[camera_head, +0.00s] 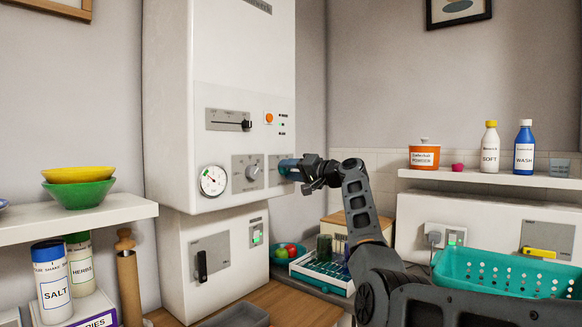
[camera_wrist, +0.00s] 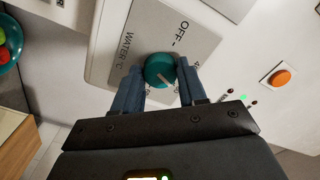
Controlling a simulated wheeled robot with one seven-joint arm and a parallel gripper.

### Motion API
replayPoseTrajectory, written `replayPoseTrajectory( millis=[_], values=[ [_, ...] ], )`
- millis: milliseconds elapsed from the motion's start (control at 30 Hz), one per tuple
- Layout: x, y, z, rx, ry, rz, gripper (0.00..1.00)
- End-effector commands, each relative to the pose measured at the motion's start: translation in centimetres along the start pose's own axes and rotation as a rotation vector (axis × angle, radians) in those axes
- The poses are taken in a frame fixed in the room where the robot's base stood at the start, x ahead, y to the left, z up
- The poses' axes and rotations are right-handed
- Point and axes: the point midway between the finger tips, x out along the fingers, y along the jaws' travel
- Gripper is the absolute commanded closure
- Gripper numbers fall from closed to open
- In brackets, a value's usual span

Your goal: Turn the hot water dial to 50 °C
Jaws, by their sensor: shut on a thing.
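The hot water dial is a teal round knob (camera_wrist: 160,70) on a grey plate marked "WATER °C" and "OFF" in the wrist view. My gripper (camera_wrist: 161,84) has its two blue fingers on either side of the knob, shut on it. A pale pointer line on the knob slants across its lower part in this view. Part of a "4" mark shows by the right finger; the other temperature marks are hidden by the fingers or too small to read. In the head view my gripper (camera_head: 290,169) reaches the boiler front from the right and covers the knob.
The white boiler (camera_head: 215,100) also carries a grey dial (camera_head: 252,172), a round gauge (camera_head: 213,181), a slider (camera_head: 229,121) and an orange button (camera_head: 269,118). A shelf (camera_head: 490,180) with bottles stands right, a teal basket (camera_head: 500,272) below it.

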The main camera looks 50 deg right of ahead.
Motion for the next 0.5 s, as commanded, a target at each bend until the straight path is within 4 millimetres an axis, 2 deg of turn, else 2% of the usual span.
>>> replayPoseTrajectory(
  millis=[200,500],
  values=[
    [-0.03,-0.07,-0.13,0.084,0.002,0.001,0.89],
    [-0.04,-0.01,-0.09,0.120,0.002,0.001,0.89]
  ],
)
